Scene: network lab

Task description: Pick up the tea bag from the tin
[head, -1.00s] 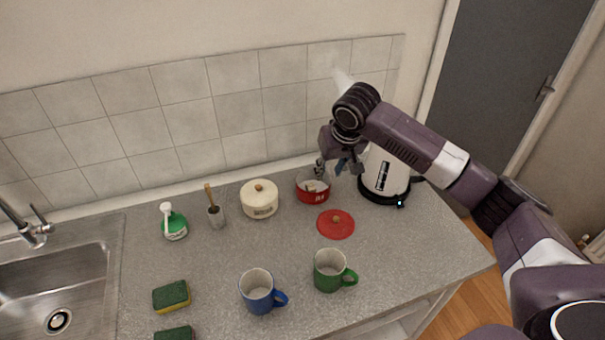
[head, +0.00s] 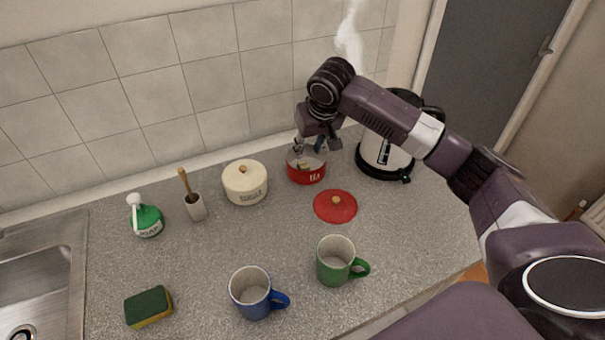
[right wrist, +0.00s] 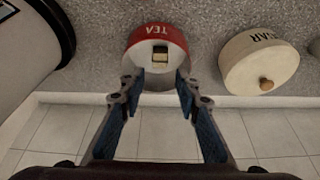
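The red tin (head: 306,176) stands on the counter near the back wall with its top open. In the right wrist view the tin (right wrist: 150,34) shows the word TEA. A small tea bag (right wrist: 160,54), pale with a dark patch, lies inside it. My right gripper (head: 317,147) is above the tin, at its back side. In the right wrist view the gripper (right wrist: 159,88) is open, with its two fingers spread at either side of the tin's opening and nothing between them. The tea bag appears ahead of the fingertips. My left gripper is not in view.
A red lid (head: 335,207) lies in front of the tin. A cream sugar pot (head: 245,185) stands left of it and a steaming kettle (head: 385,150) right. A green mug (head: 334,262) and a blue mug (head: 250,292) stand at the front.

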